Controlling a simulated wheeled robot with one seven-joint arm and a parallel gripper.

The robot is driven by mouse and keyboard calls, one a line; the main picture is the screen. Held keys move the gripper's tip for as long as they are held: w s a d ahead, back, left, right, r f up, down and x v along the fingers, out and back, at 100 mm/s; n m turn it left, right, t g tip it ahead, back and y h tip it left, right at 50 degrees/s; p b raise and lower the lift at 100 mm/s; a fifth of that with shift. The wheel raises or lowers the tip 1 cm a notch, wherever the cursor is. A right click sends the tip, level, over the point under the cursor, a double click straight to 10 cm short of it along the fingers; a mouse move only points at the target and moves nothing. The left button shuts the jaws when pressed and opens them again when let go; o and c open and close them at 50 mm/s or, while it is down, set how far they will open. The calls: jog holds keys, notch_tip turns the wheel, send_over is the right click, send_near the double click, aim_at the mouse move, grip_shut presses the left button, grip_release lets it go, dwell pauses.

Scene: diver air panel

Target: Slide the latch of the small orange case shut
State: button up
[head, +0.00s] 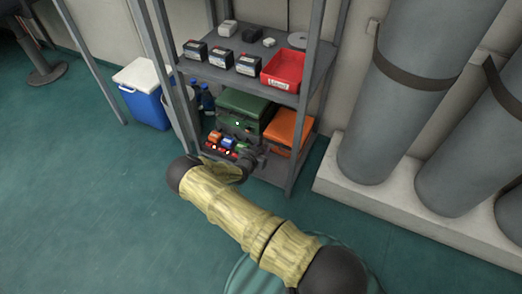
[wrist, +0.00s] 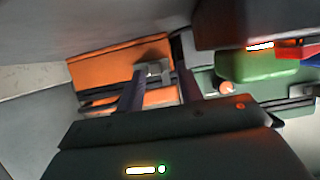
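The small orange case (head: 290,128) sits on the lower shelf at the right, beside a larger green case (head: 244,108). In the wrist view the orange case (wrist: 105,62) fills the upper left. A grey latch (wrist: 153,69) shows on its front, and whether it is slid open or shut I cannot tell. My gripper (wrist: 159,84) is open, its two dark fingers apart and pointing at the case front around the latch. Whether they touch it I cannot tell. In the head view my gripper (head: 257,157) is in front of the lower shelf, its fingertips hard to make out.
Small coloured items stand left of my gripper, including an orange one (head: 215,136). The upper shelf holds black boxes and a red bin (head: 284,70) above the cases. A shelf post (head: 303,130) stands close at the right. Grey cylinders (head: 400,90) stand further right.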

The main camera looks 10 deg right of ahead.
jog(key=p+v, duration=0.8)
jog(key=v, duration=0.9)
jog(key=shift+a+r, duration=0.15)
jog(key=shift+r, duration=0.05)
jog(key=shift+s, duration=0.15)
